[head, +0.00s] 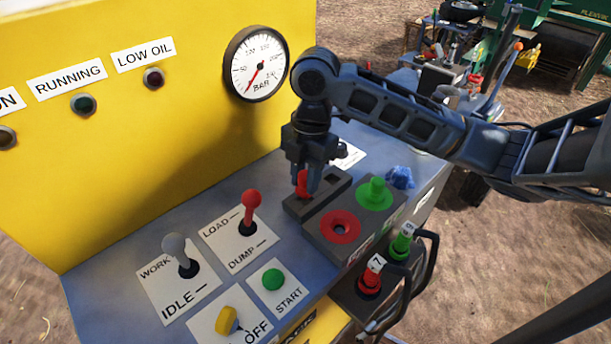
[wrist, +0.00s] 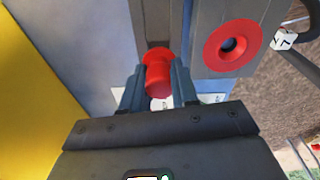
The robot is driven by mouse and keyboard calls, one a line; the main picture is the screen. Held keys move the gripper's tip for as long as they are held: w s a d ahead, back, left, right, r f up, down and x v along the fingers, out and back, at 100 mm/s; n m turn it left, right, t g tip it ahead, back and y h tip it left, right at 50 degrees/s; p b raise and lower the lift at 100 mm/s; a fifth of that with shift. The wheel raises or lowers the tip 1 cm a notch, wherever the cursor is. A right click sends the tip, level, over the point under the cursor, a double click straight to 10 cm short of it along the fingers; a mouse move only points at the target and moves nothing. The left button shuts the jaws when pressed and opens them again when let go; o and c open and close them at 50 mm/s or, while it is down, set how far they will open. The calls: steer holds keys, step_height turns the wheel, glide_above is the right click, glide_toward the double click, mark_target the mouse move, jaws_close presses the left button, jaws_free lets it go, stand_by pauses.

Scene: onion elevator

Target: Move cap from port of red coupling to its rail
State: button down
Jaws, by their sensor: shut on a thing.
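My gripper (head: 307,184) points down over the dark rail (head: 338,185) behind the coupling block. It is shut on the red cap (head: 302,183), which stands upright at the rail's left part. In the wrist view the red cap (wrist: 158,75) sits between my two fingers (wrist: 158,88), its flange toward the rail's slot. I cannot tell whether it rests fully in the slot. The red coupling's port (head: 340,226) is uncovered, with a dark hole in a red ring; it also shows in the wrist view (wrist: 233,45). The green coupling (head: 374,193) has a green cap on its port.
Red (head: 370,276) and green (head: 402,242) hose plugs with black handles stand in front of the block. A red-knobbed lever (head: 251,200) and a grey-knobbed lever (head: 176,248) rise at the left. The yellow panel (head: 150,130) stands behind. A blue rag (head: 400,177) lies at the right.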

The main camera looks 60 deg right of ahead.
steer(key=shift+f+b, duration=1.15)
steer(key=shift+b, duration=0.2)
stand_by(1.5)
stand_by(0.5)
steer(key=shift+c, duration=1.9)
jaws_free()
steer(key=shift+r, duration=0.1)
steer(key=shift+r+p, duration=2.4)
steer(key=shift+r, duration=1.05)
